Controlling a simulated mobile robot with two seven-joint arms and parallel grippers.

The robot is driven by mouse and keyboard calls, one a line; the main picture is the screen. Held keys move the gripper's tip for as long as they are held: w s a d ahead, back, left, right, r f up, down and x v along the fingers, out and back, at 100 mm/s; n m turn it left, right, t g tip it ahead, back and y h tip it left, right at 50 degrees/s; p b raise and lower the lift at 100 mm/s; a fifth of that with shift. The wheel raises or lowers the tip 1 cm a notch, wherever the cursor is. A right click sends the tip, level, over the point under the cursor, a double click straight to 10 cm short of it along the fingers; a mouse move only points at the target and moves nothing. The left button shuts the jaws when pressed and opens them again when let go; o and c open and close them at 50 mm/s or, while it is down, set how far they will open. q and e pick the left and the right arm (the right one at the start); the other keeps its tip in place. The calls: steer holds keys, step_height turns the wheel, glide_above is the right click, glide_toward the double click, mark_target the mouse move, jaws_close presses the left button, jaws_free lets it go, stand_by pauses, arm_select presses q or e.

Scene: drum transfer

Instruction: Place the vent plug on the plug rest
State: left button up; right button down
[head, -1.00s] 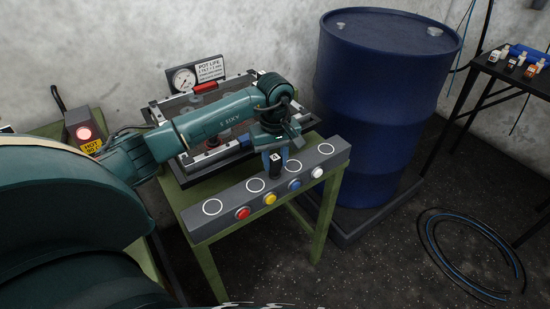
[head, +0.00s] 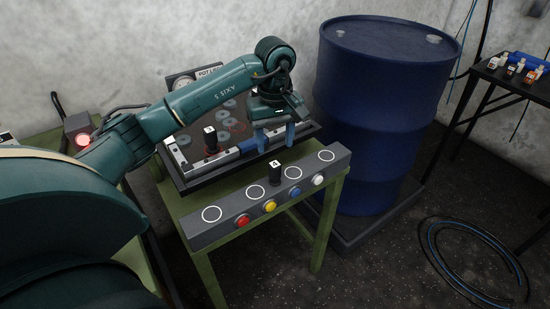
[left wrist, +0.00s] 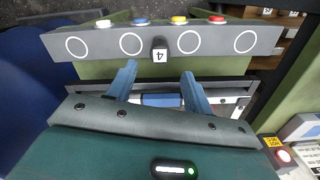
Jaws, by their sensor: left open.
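My left gripper (head: 276,138) is open and empty, pointing down over the front edge of the framed tray, behind the grey bar. In the left wrist view its blue fingers (left wrist: 160,85) are spread apart, with a black numbered block (left wrist: 160,50) beyond them. This block (head: 275,173) stands upright on the grey bar (head: 233,222), between the two middle white circles, apart from the fingers. The blue drum (head: 380,120) has two pale caps, one at the left (head: 340,33) and one at the right (head: 433,38). I cannot tell which thing is the vent plug or the plug rest.
The framed tray (head: 183,168) holds several grey discs and another black numbered block (head: 210,138). The bar has coloured buttons on its front. A red lamp (head: 82,140) glows at left. A dark table (head: 510,77) with small bottles stands right; a coiled hose (head: 470,255) lies on the floor.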

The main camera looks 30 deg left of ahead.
arm_select(q)
step_height(320, 180, up, 4)
steer(key=shift+f, duration=0.1)
stand_by(0.6)
